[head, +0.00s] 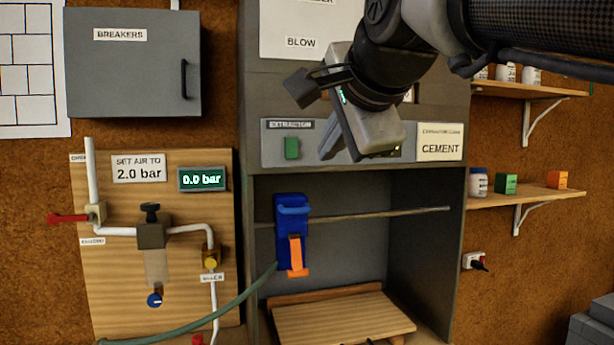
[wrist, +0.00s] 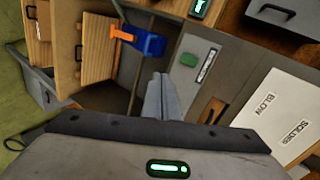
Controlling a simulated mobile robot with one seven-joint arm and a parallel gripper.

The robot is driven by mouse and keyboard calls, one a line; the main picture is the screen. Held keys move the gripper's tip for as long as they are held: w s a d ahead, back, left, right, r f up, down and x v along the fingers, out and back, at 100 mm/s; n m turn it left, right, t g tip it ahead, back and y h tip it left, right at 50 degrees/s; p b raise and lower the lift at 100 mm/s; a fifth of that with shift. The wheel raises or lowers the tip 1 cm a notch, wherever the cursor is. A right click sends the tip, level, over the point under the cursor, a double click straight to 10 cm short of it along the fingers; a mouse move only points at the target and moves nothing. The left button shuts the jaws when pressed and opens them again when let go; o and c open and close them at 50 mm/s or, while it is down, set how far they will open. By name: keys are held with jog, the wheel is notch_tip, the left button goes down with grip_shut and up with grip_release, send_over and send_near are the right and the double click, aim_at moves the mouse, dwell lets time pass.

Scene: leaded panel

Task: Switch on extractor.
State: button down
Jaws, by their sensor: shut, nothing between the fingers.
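The label EXTRACTION (head: 291,124) is on a grey panel strip (head: 268,155) across the cabinet. Below it is a green switch (head: 292,148), which also shows in the wrist view (wrist: 188,60). I cannot tell whether it is on or off. My gripper (head: 330,151) is in front of the strip, to the right of the switch and apart from it in the picture. In the wrist view my gripper (wrist: 160,82) has its fingers together and empty, with the switch beyond and right of the tips. My gripper hides the middle of the strip.
A blue and orange tool (head: 291,232) hangs on a rod (head: 400,214) in the open bay below. A CEMENT sign (head: 440,148) is on the strip's right. A pipe board reads 0.0 bar (head: 202,179), under a BREAKERS box (head: 135,75). Shelves (head: 530,197) are right.

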aim_at(293, 157)
jog(key=r, duration=0.1)
jog(key=a+r+m, duration=0.1)
jog(key=r, duration=0.1)
jog(key=shift+w+a+m+t+y, duration=0.25)
jog(key=shift+a+m+t+y, duration=0.05)
jog(key=shift+a, duration=0.1)
jog(key=shift+w+f, duration=0.1)
jog(key=x, duration=0.9)
jog(key=r+x, duration=0.1)
jog(key=x, duration=0.3)
jog(key=shift+w+a, duration=0.15)
jog(key=shift+w, duration=0.4)
jog(key=shift+w+f, duration=0.15)
